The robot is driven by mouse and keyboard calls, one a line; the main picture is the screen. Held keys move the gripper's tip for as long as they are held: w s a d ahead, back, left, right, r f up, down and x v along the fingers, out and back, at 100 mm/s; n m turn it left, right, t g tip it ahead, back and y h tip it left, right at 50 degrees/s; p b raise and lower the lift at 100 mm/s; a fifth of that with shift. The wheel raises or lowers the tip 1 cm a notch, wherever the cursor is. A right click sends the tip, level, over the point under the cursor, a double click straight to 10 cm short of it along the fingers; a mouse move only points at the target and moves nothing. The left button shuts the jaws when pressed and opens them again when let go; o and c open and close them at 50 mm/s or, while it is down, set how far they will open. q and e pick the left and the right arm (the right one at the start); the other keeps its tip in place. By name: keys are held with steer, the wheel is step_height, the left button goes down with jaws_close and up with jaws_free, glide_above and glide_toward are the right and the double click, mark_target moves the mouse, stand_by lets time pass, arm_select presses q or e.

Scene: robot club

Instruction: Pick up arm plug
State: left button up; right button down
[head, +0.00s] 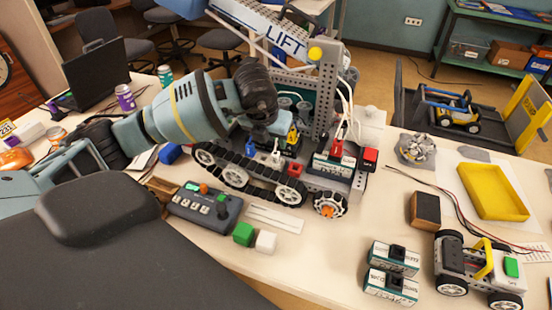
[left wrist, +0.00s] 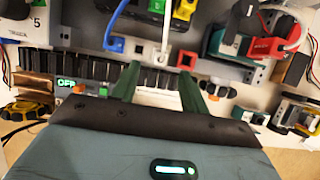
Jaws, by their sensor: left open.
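I cannot tell by label which plug is the arm plug. Several small coloured plugs sit on the tracked robot (head: 235,177): a blue one (head: 249,147), a white one (head: 276,158), a yellow one (head: 292,138) and a red one (head: 295,170). In the left wrist view the white plug (left wrist: 160,57) stands between and beyond my fingertips, with the blue plug (left wrist: 115,45) to its left and the red one (left wrist: 185,58) to its right. My left gripper (left wrist: 160,78) is open and empty above the robot's track. Its fingertips are unclear in the head view.
The lift mast (head: 328,90) rises behind the plugs, with loose cables nearby. A control box (head: 203,207), a green cube (head: 243,234) and a white cube (head: 265,241) lie in front. A yellow tray (head: 492,215) and a small wheeled car (head: 480,262) are at right.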

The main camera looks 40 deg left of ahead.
mark_target(276, 152)
arm_select(q)
steer(key=shift+x, duration=3.95)
steer(key=shift+s+d, duration=0.1)
steer(key=shift+d, duration=0.05)
steer(key=shift+c, duration=0.4)
jaws_close()
